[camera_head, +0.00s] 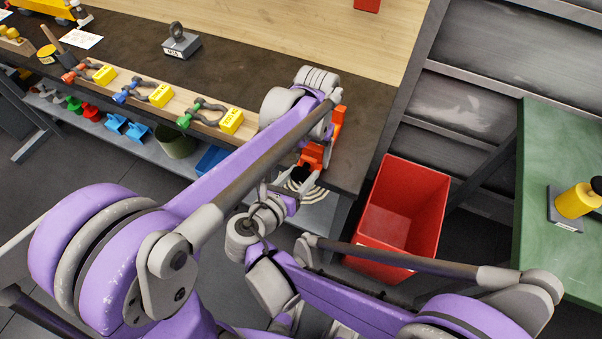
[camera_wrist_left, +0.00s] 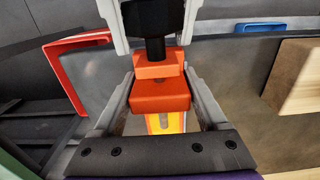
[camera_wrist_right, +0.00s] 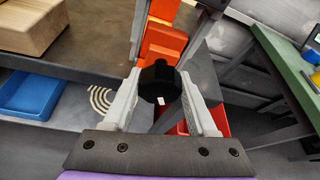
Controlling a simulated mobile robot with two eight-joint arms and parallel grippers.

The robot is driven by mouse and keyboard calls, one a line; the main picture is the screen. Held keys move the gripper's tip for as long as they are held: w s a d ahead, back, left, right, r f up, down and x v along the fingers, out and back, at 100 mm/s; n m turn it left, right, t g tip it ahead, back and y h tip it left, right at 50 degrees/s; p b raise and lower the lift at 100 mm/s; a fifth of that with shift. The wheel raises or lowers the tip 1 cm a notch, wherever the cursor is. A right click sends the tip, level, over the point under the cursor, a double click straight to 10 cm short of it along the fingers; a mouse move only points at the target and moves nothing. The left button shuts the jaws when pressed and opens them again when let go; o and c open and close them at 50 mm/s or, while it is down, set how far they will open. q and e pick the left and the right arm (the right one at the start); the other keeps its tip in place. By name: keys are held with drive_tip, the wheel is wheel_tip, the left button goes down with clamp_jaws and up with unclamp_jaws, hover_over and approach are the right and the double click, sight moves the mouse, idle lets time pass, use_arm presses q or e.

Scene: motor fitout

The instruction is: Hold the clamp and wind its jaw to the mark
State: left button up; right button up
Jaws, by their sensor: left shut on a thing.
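The orange clamp (camera_head: 312,158) is at the right end of the dark bench, partly hidden by my arms. In the left wrist view its orange body (camera_wrist_left: 160,96) sits between the fingers of my left gripper (camera_wrist_left: 160,82), which is shut on it. A yellow strip with a grey slot (camera_wrist_left: 165,122) shows below the body; I cannot make out a mark. The clamp's black knob (camera_wrist_right: 158,82) is between the fingertips of my right gripper (camera_wrist_right: 160,90). Whether those fingers press on the knob is unclear. A dark screw joins the knob to the orange jaw (camera_wrist_left: 157,65).
A red bin (camera_head: 402,210) stands on the floor right of the bench. Shackles with yellow tags (camera_head: 160,95) lie along a wooden strip on the bench. A grey weight (camera_head: 181,42) stands behind. A green table (camera_head: 560,150) is at the right.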

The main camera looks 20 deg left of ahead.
drive_tip(key=c, duration=0.6)
drive_tip(key=shift+m, duration=0.3)
drive_tip(key=m+y, duration=0.2)
drive_tip(key=shift+m, duration=0.3)
drive_tip(key=shift+d+m+y, duration=0.1)
drive_tip(key=shift+m+y, duration=0.8)
drive_tip(key=shift+m, duration=0.3)
drive_tip(key=m+y, duration=0.1)
drive_tip(key=m, duration=0.1)
drive_tip(key=m+t+y, duration=0.1)
drive_tip(key=m, duration=0.1)
drive_tip(key=shift+f+m+t+y, duration=0.1)
drive_tip(key=shift+m+t+y, duration=0.2)
drive_tip(key=m+t+y, duration=0.1)
drive_tip(key=m+t, duration=0.1)
drive_tip(key=m, duration=0.2)
drive_tip(key=shift+m, duration=0.4)
drive_tip(key=shift+m, duration=0.3)
